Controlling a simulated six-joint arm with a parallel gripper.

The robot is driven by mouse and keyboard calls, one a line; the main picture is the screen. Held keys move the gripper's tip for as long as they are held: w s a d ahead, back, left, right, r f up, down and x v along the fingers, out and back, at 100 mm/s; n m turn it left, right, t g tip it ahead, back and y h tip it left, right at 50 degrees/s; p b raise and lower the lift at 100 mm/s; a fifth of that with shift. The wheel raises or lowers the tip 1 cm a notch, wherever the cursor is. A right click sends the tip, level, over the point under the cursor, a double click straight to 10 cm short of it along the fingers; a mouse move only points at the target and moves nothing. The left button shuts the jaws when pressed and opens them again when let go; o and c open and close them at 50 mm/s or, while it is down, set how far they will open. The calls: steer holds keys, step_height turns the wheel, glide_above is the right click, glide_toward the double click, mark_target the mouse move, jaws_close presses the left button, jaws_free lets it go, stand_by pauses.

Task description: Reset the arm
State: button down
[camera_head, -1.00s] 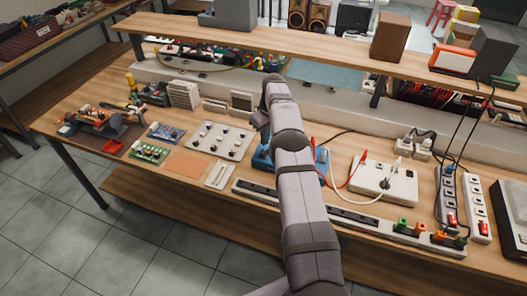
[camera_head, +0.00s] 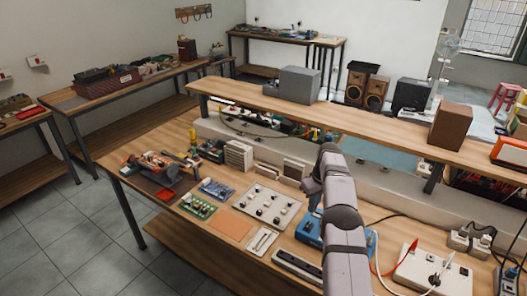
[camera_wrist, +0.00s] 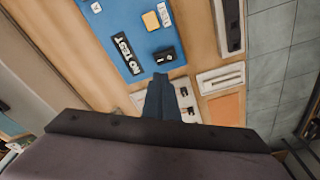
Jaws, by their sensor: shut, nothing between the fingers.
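My arm (camera_head: 342,215) reaches up from the bottom of the head view, over the workbench, and bends down at its far end. My gripper shows in the wrist view (camera_wrist: 158,82) as dark fingers closed together, with nothing held. They point over the bench, near the edge of a blue device (camera_wrist: 130,35) with a black label. The gap between fingertips and bench cannot be judged. In the head view the fingers are not clearly visible behind the arm.
The workbench holds a white knobbed board (camera_head: 268,205), an orange sheet (camera_head: 231,223), a green circuit board (camera_head: 197,205) and a power strip (camera_head: 298,268). A raised shelf (camera_head: 375,125) runs behind, carrying a grey box (camera_head: 299,84) and a brown box (camera_head: 450,126). Tiled floor (camera_head: 90,235) lies open at left.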

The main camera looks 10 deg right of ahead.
steer(key=s+a+r+m+g, duration=0.1)
steer(key=s+a+r, duration=0.3)
steer(key=s+a, duration=0.2)
steer(key=s+a+r+m, duration=0.1)
steer(key=s+a+r, duration=0.4)
steer(key=s+a, duration=0.2)
steer(key=s+a+f, duration=0.1)
steer(key=s+a, duration=0.2)
steer(key=s, duration=0.9)
steer(key=s+a+f+m, duration=0.1)
steer(key=s+a, duration=0.2)
steer(key=s, duration=1)
steer(key=shift+a+g+b, duration=0.25)
steer(key=shift+g+b, duration=0.15)
steer(key=shift+f, duration=0.1)
